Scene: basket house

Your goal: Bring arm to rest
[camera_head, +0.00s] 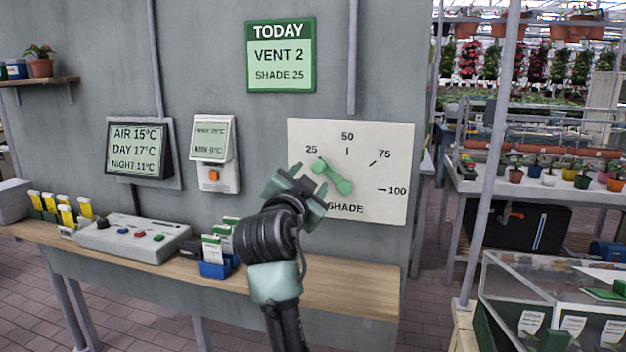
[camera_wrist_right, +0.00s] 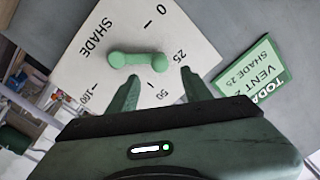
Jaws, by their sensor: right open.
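The white shade dial panel (camera_head: 375,200) hangs on the grey wall, marked 25, 50, 75 and 100. Its green handle (camera_head: 332,176) lies tilted, with its upper left end toward the 25 mark. My right gripper (camera_head: 298,186) is open and empty in front of the panel's left part, hiding its lower left. In the right wrist view, the open fingers (camera_wrist_right: 158,80) point at the panel, and the handle (camera_wrist_right: 138,60) shows whole beyond them. I see no contact between fingers and handle. My left gripper is not in view.
A wooden shelf (camera_head: 340,285) runs below, with a control box (camera_head: 135,238) and a blue card holder (camera_head: 216,268). A green sign (camera_head: 281,55) above reads VENT 2, SHADE 25. A grey post (camera_head: 490,150) and a glass case (camera_head: 550,295) stand at right.

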